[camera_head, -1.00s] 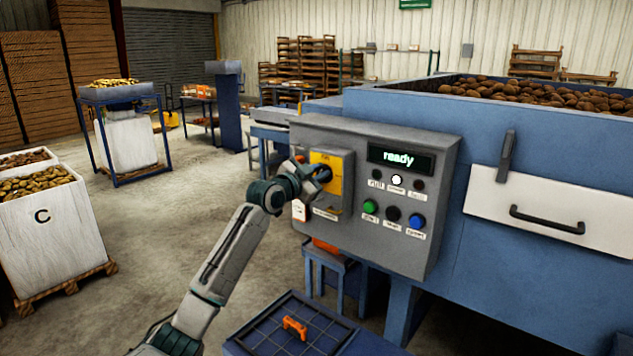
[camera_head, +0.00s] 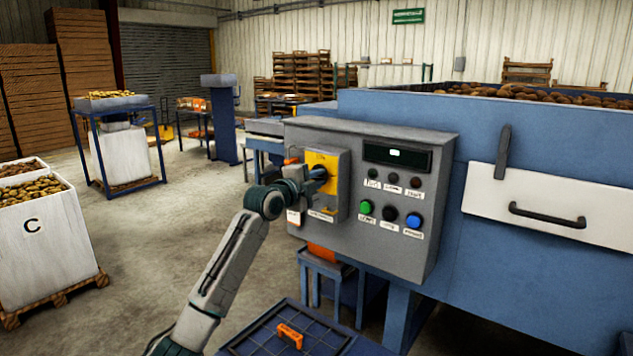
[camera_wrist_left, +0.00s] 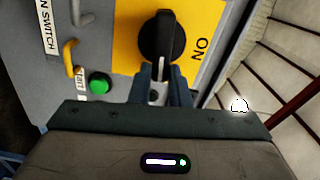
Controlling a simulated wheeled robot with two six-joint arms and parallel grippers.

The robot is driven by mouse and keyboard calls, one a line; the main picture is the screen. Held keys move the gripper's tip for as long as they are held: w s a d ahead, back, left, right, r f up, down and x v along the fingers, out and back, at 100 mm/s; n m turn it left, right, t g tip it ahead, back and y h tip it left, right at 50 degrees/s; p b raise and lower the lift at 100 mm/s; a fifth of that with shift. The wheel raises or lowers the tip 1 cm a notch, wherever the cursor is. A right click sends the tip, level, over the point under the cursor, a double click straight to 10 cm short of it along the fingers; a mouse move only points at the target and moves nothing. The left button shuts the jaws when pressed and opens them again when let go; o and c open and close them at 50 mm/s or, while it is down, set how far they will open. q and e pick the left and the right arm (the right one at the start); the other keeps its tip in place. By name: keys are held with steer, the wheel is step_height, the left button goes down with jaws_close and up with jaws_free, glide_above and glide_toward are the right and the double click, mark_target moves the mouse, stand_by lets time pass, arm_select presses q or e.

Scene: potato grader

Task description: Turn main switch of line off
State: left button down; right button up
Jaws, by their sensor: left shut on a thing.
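The main switch is a black rotary knob (camera_wrist_left: 162,38) on a yellow plate (camera_wrist_left: 210,30) with the label "ON" in the left wrist view. In the head view the yellow plate (camera_head: 322,160) is on the left part of the grey control panel (camera_head: 345,135). My left gripper (camera_head: 312,178) is at the knob, and its fingers (camera_wrist_left: 160,84) are shut on the knob's handle. The fingers hide part of the handle. The panel's display (camera_head: 397,156) is dark except for a small white mark. My right gripper is not in view.
Green (camera_head: 366,207), black (camera_head: 389,213) and blue (camera_head: 413,220) buttons are on the panel right of the switch. The blue machine (camera_head: 400,115) holding potatoes stands behind the panel. A dark gridded tray (camera_head: 250,340) with an orange item is below. Open floor lies to the left.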

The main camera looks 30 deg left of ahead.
arm_select(q)
steer(key=shift+f+m, duration=0.2)
steer(key=shift+m, duration=0.4)
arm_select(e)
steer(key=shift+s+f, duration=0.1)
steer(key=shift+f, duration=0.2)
arm_select(q)
steer(key=shift+f, duration=0.1)
steer(key=c, duration=1.4)
jaws_free()
steer(key=shift+o, duration=0.2)
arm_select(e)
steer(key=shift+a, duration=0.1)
